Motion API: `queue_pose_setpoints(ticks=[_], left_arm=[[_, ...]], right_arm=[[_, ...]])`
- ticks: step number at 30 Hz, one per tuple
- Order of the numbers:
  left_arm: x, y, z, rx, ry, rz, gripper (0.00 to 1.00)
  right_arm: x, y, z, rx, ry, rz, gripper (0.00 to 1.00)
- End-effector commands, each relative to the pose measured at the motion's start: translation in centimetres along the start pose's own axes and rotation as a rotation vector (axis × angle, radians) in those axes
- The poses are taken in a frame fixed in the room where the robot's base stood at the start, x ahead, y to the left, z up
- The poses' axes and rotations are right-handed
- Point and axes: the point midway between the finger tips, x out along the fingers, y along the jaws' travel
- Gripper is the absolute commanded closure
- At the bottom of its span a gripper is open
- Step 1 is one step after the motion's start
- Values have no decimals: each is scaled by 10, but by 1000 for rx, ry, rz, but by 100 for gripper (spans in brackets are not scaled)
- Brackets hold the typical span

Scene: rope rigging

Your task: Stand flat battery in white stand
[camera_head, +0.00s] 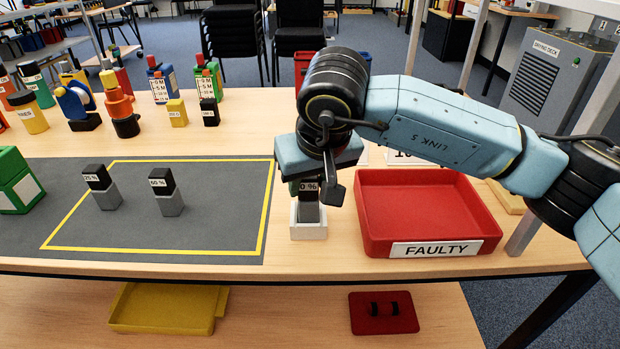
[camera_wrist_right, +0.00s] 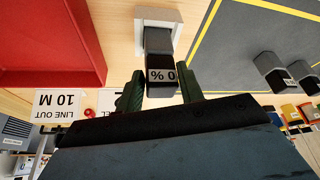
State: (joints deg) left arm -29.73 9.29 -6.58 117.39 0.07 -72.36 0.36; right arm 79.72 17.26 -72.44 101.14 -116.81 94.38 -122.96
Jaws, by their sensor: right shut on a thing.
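The flat battery (camera_head: 309,212), black on top with a "0 %" label and grey below, is upright between the fingers of my right gripper (camera_head: 318,190). The small white stand (camera_head: 309,232) is directly under it on the table. The battery's lower end is at the stand's opening; how deep it sits is hard to tell. In the right wrist view the right gripper (camera_wrist_right: 160,92) is shut on the black part of the battery (camera_wrist_right: 158,50), and the white stand (camera_wrist_right: 150,24) shows around its far end. My left gripper is not in view.
A red FAULTY tray (camera_head: 365,236) is close to the right of the stand. Two other batteries, 25 % (camera_head: 101,186) and 60 % (camera_head: 166,192), stand on the grey mat (camera_head: 215,215) to the left. Several bottles and tools line the back left. The table edge is just in front.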

Motion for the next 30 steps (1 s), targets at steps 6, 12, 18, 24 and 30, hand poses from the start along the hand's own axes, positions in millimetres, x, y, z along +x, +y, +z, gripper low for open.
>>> queue_pose_setpoints(ticks=[6, 12, 18, 24, 30], left_arm=[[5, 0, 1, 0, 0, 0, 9], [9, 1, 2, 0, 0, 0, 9], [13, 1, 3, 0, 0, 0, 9], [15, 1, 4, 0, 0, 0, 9], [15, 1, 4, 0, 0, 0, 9]], right_arm=[[5, 0, 2, 0, 1, 0, 95], [9, 0, 4, 0, 1, 0, 95], [13, 0, 5, 0, 1, 0, 95], [16, 0, 6, 0, 1, -1, 59], [15, 0, 6, 0, 1, 0, 37]])
